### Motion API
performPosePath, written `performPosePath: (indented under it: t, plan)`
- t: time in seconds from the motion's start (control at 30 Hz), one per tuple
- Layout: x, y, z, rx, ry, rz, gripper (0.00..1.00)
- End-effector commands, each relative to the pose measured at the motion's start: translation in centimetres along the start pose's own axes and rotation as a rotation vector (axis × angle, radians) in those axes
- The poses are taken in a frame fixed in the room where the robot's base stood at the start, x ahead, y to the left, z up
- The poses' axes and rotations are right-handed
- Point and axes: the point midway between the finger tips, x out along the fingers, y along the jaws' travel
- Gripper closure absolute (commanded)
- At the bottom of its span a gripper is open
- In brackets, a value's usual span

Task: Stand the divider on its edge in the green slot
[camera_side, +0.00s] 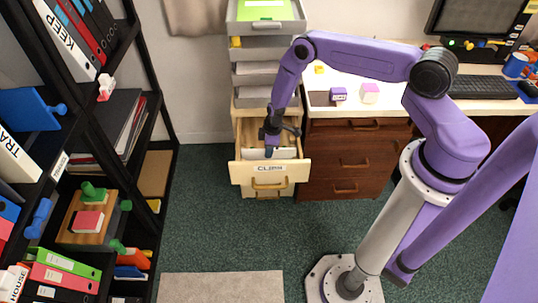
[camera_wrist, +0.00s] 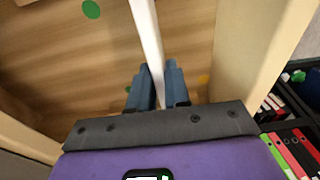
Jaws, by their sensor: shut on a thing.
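The divider is a thin white panel, seen nearly edge-on in the wrist view (camera_wrist: 146,28). My gripper (camera_wrist: 157,78) is shut on it, with a dark blue finger on each side. In the side view, my gripper (camera_side: 271,145) reaches down into an open pale wood drawer (camera_side: 257,171), and a white piece (camera_side: 284,153) shows beside it. A green dot (camera_wrist: 91,9) lies on the drawer's wooden floor, left of the divider. A yellow-orange dot (camera_wrist: 204,79) lies to its right. I cannot tell whether the divider touches the floor, and no slot shows clearly.
The drawer's side wall (camera_wrist: 243,50) rises close on the right in the wrist view. Stacked grey trays (camera_side: 262,75) stand above the drawer. A brown drawer cabinet (camera_side: 345,160) stands right of it. A black shelf with binders (camera_side: 70,267) is at the left, with open carpet between.

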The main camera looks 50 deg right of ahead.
Motion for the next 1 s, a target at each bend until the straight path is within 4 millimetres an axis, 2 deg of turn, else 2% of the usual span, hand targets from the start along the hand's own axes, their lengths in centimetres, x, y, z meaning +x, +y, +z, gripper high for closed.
performPosePath:
  t: [1.0]
  plan:
    - [-6.1,0.1,-0.8,0.0,0.002,0.001,1.0]
